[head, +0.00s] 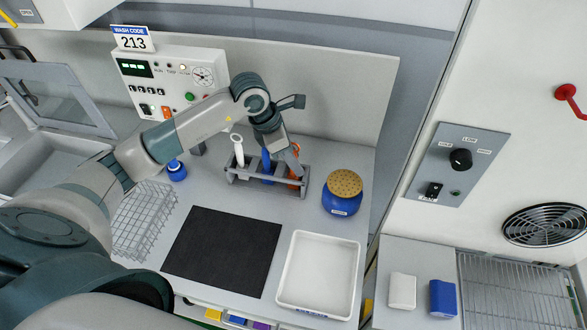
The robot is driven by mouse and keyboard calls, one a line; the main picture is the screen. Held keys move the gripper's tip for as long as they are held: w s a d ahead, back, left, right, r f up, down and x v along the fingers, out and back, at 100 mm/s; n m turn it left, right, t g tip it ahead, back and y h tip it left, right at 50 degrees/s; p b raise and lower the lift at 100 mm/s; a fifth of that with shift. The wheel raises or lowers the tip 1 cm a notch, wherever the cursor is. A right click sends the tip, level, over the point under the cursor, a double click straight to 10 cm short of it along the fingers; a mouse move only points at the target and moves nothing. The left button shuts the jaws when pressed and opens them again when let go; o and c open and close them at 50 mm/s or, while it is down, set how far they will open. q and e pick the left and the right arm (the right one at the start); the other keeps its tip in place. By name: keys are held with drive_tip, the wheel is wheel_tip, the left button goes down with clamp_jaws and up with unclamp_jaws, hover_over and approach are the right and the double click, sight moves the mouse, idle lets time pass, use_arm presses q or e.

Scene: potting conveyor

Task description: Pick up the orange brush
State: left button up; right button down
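The orange brush (300,151) stands in the right end of a grey rack (262,184). It is partly hidden behind my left gripper. A blue brush (266,166) stands in the middle of the rack, and a white brush (237,148) stands at its left end. My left gripper (295,173) reaches down over the right end of the rack, at the orange brush. Its fingers are small here and overlap the brush, so whether they are apart or closed on it is unclear. My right gripper is out of view.
A blue jar (342,201) with a tan dotted lid stands right of the rack. A black mat (222,250), a white tray (320,272) and a wire basket (144,222) lie in front. A control panel (172,80) stands behind, and a small blue-topped item (176,170) is left of the rack.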

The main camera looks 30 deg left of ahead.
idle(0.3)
use_arm(q)
clamp_jaws()
drive_tip(key=shift+r, duration=0.1)
drive_tip(key=shift+w+r+b, duration=0.1)
drive_tip(key=shift+r+b, duration=0.3)
drive_tip(key=shift+r, duration=0.1)
wheel_tip(320, 180, up, 8)
drive_tip(key=b, duration=0.3)
drive_tip(key=shift+f, duration=0.1)
drive_tip(key=shift+r, duration=0.5)
